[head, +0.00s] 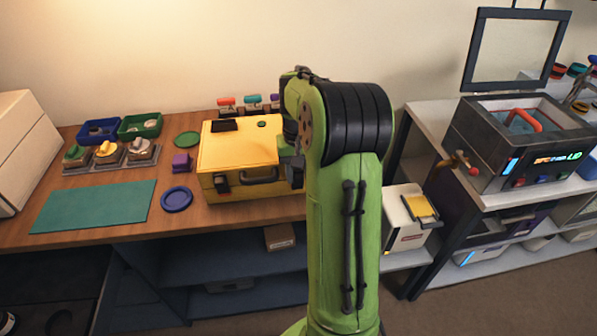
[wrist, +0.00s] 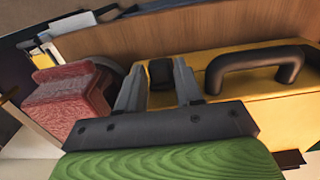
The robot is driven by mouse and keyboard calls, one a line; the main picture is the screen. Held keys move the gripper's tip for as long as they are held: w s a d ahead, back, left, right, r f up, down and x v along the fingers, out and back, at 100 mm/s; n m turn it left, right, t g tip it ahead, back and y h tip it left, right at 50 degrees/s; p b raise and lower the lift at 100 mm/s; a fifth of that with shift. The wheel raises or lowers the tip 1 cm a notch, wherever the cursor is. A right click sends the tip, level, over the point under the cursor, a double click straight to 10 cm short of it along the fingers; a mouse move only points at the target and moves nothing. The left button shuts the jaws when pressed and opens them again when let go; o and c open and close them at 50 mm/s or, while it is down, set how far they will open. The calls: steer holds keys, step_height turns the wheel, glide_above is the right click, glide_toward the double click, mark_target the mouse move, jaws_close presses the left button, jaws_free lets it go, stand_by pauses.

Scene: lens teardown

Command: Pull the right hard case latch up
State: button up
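The yellow hard case (head: 235,152) lies closed on the wooden bench, with its dark carry handle (head: 259,177) on the front. The left latch (head: 221,182) is dark and sits left of the handle. The right latch (wrist: 160,74) is a small black block on the yellow case front in the wrist view, beside the handle (wrist: 255,68). My gripper (wrist: 160,66) is open, with one finger on each side of this latch in the picture. I cannot tell whether the fingers touch it. In the head view my arm partly covers the case's right end.
A blue ring (head: 177,199), a purple block (head: 181,162) and a teal mat (head: 93,207) lie left of the case. Blue and green bins (head: 140,125) stand farther back. A red ribbed object (wrist: 65,100) is close to my gripper's left in the wrist view.

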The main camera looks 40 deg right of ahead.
mark_target(298, 176)
jaws_close()
steer(key=shift+r+p, duration=1.25)
steer(key=shift+p, duration=0.05)
steer(key=shift+f, duration=0.1)
steer(key=shift+o, duration=2)
jaws_free()
step_height(298, 176, up, 16)
steer(key=p, duration=0.5)
steer(key=shift+f, duration=0.15)
